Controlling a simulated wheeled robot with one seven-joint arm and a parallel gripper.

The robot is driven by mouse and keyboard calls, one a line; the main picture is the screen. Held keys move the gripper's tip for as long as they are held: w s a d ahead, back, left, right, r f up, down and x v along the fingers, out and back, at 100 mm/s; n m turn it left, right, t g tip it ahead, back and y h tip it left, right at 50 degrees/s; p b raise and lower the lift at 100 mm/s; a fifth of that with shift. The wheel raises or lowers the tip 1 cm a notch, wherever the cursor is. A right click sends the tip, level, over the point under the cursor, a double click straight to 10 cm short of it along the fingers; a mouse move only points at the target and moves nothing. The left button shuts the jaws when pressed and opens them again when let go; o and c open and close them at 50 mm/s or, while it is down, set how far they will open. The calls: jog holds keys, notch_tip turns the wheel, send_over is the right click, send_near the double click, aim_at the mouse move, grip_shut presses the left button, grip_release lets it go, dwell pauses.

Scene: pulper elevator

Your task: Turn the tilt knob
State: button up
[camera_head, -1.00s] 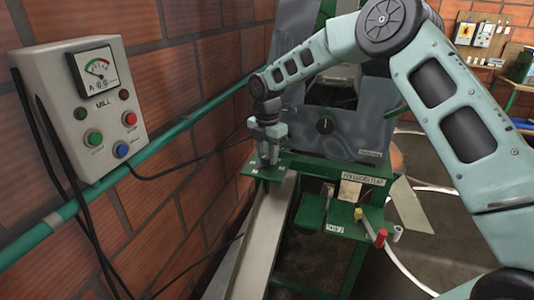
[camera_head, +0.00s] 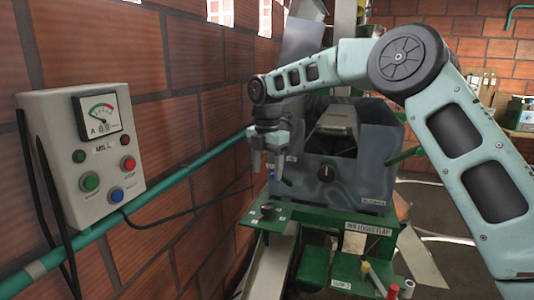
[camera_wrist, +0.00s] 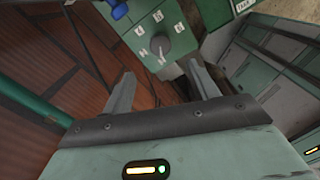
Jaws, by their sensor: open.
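A dark round knob (camera_head: 267,210) stands on a small green plate (camera_head: 285,214) at the front of the machine. In the wrist view the knob (camera_wrist: 158,44) has a pale pointer and several white labels around it on the green panel (camera_wrist: 137,33). My gripper (camera_head: 270,176) hangs above the plate, apart from the knob. Its jaws are open and empty. In the wrist view my gripper (camera_wrist: 161,82) has its fingers spread, with the knob beyond and between them. Another black knob (camera_head: 326,173) is on the front of the grey housing.
A grey MILL control box (camera_head: 85,155) with a gauge and buttons hangs on the brick wall at left. A teal pipe (camera_head: 195,172) runs along that wall. The grey housing (camera_head: 350,185) stands close behind my gripper. Yellow- and red-topped levers (camera_head: 378,278) stand at lower right.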

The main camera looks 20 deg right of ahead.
notch_tip(320, 180, up, 6)
dwell(0.5)
jog(key=s+a+f+m+b, duration=0.25)
jog(key=s+a, duration=0.35)
jog(key=s, duration=0.4)
jog(key=s+a+f+m+b, duration=0.1)
jog(key=s+a+f+m, duration=0.4)
jog(key=s, duration=0.5)
jog(key=s+d+f+m+b, duration=0.1)
jog(key=s+f+m, duration=0.3)
jog(key=s, duration=0.7)
jog(key=s+d+f+m+b, duration=0.1)
jog(key=s+d+f+m, duration=0.2)
jog(key=s, duration=0.9)
notch_tip(320, 180, down, 4)
jog(key=shift+d+r+m+y, duration=0.25)
jog(key=shift+d+m+y, duration=0.1)
jog(key=shift+m, duration=0.7)
